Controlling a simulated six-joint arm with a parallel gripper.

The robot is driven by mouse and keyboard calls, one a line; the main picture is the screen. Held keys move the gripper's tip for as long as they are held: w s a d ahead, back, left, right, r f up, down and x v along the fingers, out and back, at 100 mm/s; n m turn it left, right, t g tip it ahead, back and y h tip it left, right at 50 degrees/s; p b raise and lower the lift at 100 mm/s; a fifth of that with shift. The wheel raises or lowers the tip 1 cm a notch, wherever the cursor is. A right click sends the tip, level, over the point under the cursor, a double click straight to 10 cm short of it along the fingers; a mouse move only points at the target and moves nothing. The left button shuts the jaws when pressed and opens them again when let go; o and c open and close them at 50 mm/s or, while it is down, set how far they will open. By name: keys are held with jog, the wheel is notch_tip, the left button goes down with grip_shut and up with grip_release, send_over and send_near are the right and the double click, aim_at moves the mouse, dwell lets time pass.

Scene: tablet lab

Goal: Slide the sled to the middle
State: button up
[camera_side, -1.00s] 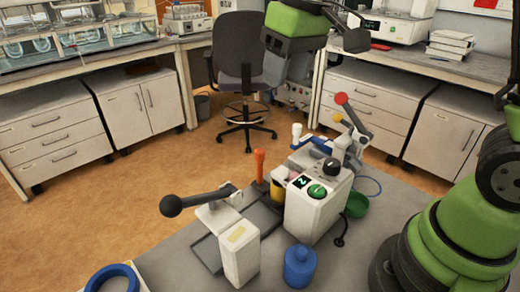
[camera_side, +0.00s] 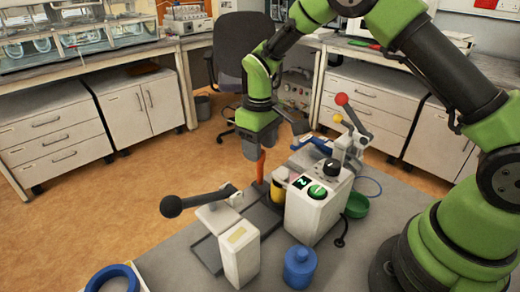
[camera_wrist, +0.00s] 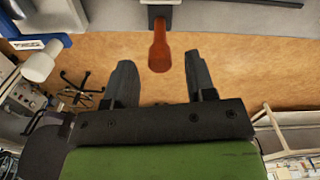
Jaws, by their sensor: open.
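An orange handle (camera_side: 260,166) stands upright from the dark rail (camera_side: 264,217) on the table; I take it to be the sled's handle. The sled's body is small and hard to make out in the side view. In the wrist view the orange handle (camera_wrist: 159,48) reaches from a grey block (camera_wrist: 160,14) toward the gap between my fingers. My gripper (camera_side: 263,152) hangs just above and around the handle's top in the side view. In the wrist view my gripper (camera_wrist: 158,72) is open, with one finger on each side of the handle's end.
A white box (camera_side: 316,210) with a green knob and small display stands right of the rail. A black-knobbed lever (camera_side: 172,206) is at left. A red-tipped lever (camera_side: 342,100) stands behind. A blue jar (camera_side: 299,267) and blue ring (camera_side: 112,280) are in front.

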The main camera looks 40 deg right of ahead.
jog(key=shift+f, duration=0.75)
grip_shut()
jog(key=a, duration=0.8)
jog(key=shift+a, duration=0.25)
grip_release()
